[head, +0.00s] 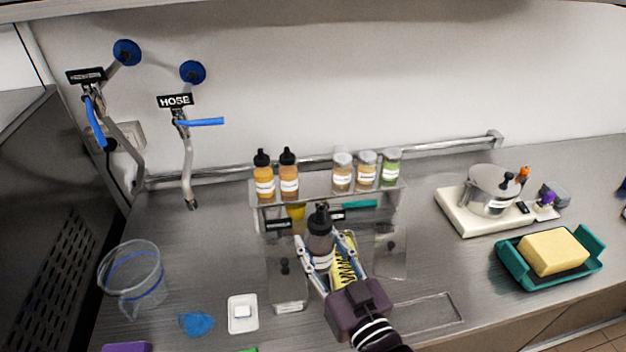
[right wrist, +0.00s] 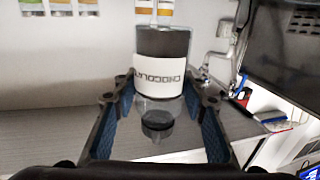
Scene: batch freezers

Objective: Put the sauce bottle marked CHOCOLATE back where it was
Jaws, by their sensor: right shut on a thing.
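The CHOCOLATE sauce bottle (head: 320,238) is dark brown with a black cap and a white label. My right gripper (head: 328,262) is shut on it and holds it upright in front of the small shelf (head: 328,190). In the right wrist view the bottle (right wrist: 162,62) is between the finger pads, with its label reading CHOCOLATE in mirrored or upside-down letters. Two sauce bottles, one yellow (head: 264,178) and one orange-brown (head: 289,177), stand at the left of the shelf. A gap lies between them and the jars. My left gripper is not in view.
Several spice jars (head: 367,171) stand on the shelf's right half. A clear pitcher (head: 133,278), a blue cloth (head: 196,323) and a white dish (head: 243,314) are at left. A pot (head: 490,190) and a teal tray (head: 590,275) with a yellow block are at right.

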